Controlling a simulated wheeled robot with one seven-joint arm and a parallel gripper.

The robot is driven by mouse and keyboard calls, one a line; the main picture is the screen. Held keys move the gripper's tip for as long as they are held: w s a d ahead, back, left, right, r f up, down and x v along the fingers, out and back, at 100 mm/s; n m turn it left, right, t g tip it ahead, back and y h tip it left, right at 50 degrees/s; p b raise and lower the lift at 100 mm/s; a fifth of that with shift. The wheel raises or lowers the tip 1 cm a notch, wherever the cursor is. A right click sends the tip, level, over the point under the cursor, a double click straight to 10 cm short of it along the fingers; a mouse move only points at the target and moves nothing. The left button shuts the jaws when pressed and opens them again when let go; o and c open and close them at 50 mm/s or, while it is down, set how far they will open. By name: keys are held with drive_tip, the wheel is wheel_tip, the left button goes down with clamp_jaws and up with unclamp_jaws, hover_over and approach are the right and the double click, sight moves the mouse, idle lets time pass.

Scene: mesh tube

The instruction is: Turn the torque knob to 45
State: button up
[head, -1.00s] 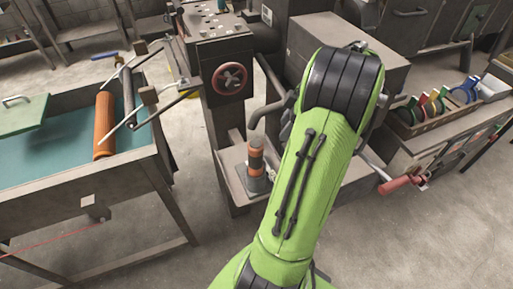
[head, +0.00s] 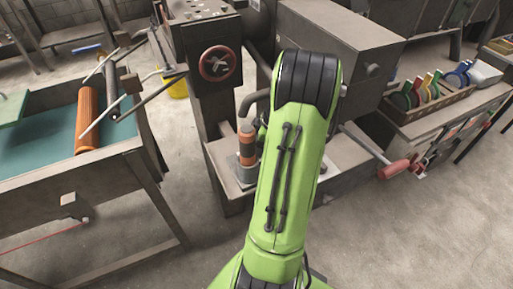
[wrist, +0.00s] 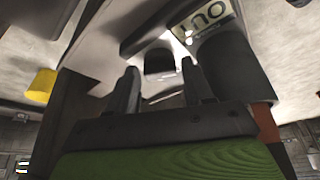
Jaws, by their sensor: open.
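In the wrist view, my gripper (wrist: 160,92) has its two dark fingers apart, with nothing between them that I can see held. A short dark knob-like piece (wrist: 159,61) shows beyond and between the fingertips. I cannot tell whether it is the torque knob, and no scale or 45 mark is readable. A pale label reading "OUT" (wrist: 203,19) appears upside down beside a thick dark cylinder (wrist: 232,62). In the head view, my green arm hides the gripper and whatever is in front of it. A red handwheel (head: 220,63) is on the machine column.
An orange-banded cylinder (head: 247,150) stands on the machine's base, left of my arm. A red-handled lever (head: 394,170) sticks out at right. A table with an orange roller (head: 87,120) is at left. A yellow bucket (head: 178,88) stands behind; open floor lies at front right.

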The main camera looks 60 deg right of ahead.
drive_tip(key=c, duration=0.8)
drive_tip(key=m+h+b, duration=0.1)
drive_tip(key=m, duration=0.2)
drive_tip(key=shift+a+t, duration=0.15)
drive_tip(key=shift+t, duration=0.15)
drive_tip(key=o, duration=0.8)
drive_tip(key=shift+s+r, duration=0.1)
drive_tip(key=p+v, duration=0.5)
drive_tip(key=v, duration=1)
drive_tip(key=shift+r, duration=0.35)
drive_tip(key=shift+s, duration=0.1)
